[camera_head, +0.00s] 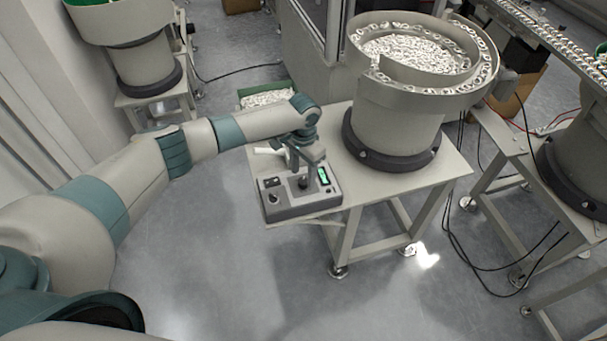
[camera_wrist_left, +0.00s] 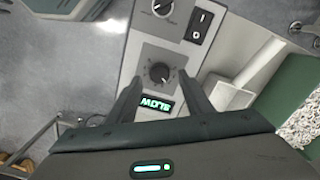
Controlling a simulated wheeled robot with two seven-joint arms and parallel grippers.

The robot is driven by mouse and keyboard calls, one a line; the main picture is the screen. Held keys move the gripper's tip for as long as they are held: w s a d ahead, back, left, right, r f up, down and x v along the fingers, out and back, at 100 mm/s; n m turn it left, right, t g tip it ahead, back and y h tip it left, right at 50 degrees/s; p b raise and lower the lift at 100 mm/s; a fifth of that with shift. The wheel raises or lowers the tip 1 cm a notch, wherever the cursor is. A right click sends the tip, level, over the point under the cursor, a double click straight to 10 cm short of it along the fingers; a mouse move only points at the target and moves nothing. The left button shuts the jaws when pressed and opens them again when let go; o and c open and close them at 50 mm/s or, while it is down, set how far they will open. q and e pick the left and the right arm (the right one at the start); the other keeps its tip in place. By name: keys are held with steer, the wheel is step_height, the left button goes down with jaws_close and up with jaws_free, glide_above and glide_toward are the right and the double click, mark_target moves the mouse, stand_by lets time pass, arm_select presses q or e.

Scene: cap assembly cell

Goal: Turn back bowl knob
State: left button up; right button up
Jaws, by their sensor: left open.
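The control box (camera_head: 304,207) sits at the front left corner of the feeder's stand. Its middle dial knob (camera_wrist_left: 159,72) is round and dark, on a grey square plate beside a green-lit display (camera_wrist_left: 157,106). A second knob (camera_wrist_left: 163,7) and a black rocker switch (camera_wrist_left: 200,25) are at the box's other end. My left gripper (camera_wrist_left: 162,86) is open, its fingers on either side of the middle knob, apparently without touching it. In the head view my left gripper (camera_head: 305,166) hangs over the box and partly hides the knob. My right gripper is not in view.
The bowl feeder (camera_head: 395,130), filled with pale parts, stands on the table (camera_head: 440,170) right of the box. A green bin (camera_head: 290,87) of pale parts is behind my left wrist. Another feeder (camera_head: 140,60) stands at the back left. The floor in front is clear.

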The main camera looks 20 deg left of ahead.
mark_target(303, 183)
arm_select(q)
steer(key=shift+f, duration=1.25)
steer(key=c, duration=1.1)
steer(key=shift+o, duration=0.2)
